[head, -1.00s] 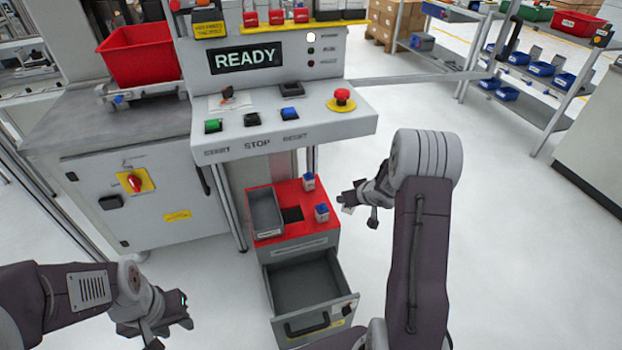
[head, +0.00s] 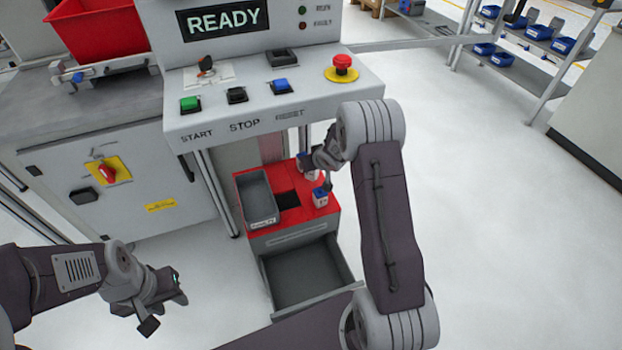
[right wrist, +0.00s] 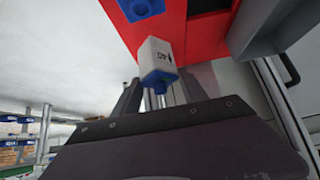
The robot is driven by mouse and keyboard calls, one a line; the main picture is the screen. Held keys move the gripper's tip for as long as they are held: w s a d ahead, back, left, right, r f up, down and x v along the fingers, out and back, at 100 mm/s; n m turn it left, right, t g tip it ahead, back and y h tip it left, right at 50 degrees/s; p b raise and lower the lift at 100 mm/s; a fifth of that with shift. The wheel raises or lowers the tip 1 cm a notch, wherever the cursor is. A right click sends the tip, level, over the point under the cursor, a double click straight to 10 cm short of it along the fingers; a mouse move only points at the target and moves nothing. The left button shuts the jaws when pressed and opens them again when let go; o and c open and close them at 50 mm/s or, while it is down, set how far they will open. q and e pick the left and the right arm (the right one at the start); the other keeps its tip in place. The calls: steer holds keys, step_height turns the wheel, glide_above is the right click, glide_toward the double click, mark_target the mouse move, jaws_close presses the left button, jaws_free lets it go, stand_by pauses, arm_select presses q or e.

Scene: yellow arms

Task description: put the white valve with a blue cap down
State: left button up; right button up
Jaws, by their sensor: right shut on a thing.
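My right gripper (head: 322,164) is over the right side of the red cabinet top (head: 283,184) and points down-left in the head view. In the right wrist view its fingers (right wrist: 161,98) are shut on a white valve with a blue cap (right wrist: 157,56), which is in front of the red surface; I cannot tell if it touches it. Another white valve with a blue cap (head: 320,198) stands at the cabinet top's front right. A blue part (right wrist: 143,8) shows on the red surface beyond the held valve. My left gripper (head: 166,290) is low at the left, away from the cabinet; its jaw gap is unclear.
A grey bin (head: 257,200) sits on the cabinet top's left, beside a dark square opening (head: 287,200). An open drawer (head: 308,275) sticks out below. The button console (head: 270,115) overhangs behind. Open floor lies to the right.

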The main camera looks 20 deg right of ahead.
steer(key=shift+w+a+f, duration=0.15)
steer(key=shift+f, duration=0.05)
step_height(320, 180, down, 4)
steer(key=b, duration=0.3)
steer(key=shift+r, duration=0.1)
steer(key=o, duration=1.4)
